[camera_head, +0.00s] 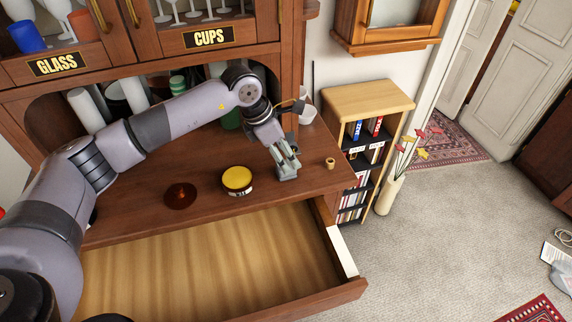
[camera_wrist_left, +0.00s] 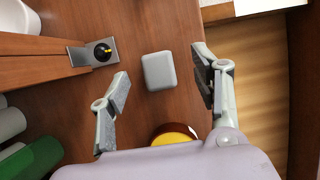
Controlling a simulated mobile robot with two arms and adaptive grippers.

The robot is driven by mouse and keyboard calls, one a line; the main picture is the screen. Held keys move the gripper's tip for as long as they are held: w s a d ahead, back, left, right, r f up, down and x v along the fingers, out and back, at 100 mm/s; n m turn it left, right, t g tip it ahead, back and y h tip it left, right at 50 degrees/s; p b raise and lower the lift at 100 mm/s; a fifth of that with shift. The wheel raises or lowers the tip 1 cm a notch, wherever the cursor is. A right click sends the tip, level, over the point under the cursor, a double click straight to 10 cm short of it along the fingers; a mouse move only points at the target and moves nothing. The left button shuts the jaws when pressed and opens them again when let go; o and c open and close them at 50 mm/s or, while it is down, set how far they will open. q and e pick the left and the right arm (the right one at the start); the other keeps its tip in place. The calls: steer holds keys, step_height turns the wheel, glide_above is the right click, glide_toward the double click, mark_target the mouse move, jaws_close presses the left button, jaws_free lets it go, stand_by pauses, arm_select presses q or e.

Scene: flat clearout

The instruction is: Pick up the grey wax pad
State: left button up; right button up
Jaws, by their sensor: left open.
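The grey wax pad (camera_wrist_left: 158,71) is a small rounded grey block lying on the brown desk top (camera_head: 215,150). In the left wrist view it lies in the gap between the fingers of my left gripper (camera_wrist_left: 161,80), with clear space on both sides. In the head view my left gripper (camera_head: 286,160) points down at the desk, and the pad (camera_head: 287,174) shows partly at its fingertips, hard to tell apart from them. My left gripper is open and empty. My right gripper is not in view.
A yellow-lidded tin (camera_head: 237,179) and a dark red round dish (camera_head: 180,196) stand left of the gripper. A small wooden ring (camera_head: 330,163) stands to the right. An open, empty drawer (camera_head: 205,265) juts out in front. Cabinets rise behind.

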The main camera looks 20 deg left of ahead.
mark_target(289, 163)
arm_select(q)
steer(key=shift+d+f, duration=0.1)
steer(key=shift+f, duration=0.3)
steer(key=p+x, duration=0.1)
steer(key=x, duration=0.2)
steer(key=p+x, duration=0.1)
steer(key=shift+w+a+f+p, duration=0.2)
steer(key=shift+a+f+p, duration=0.1)
steer(key=shift+p, duration=0.05)
steer(key=shift+f, duration=0.2)
steer(key=shift+c, duration=0.5)
steer(key=c, duration=1.1)
steer(key=shift+c, duration=0.2)
steer(key=shift+r, duration=0.1)
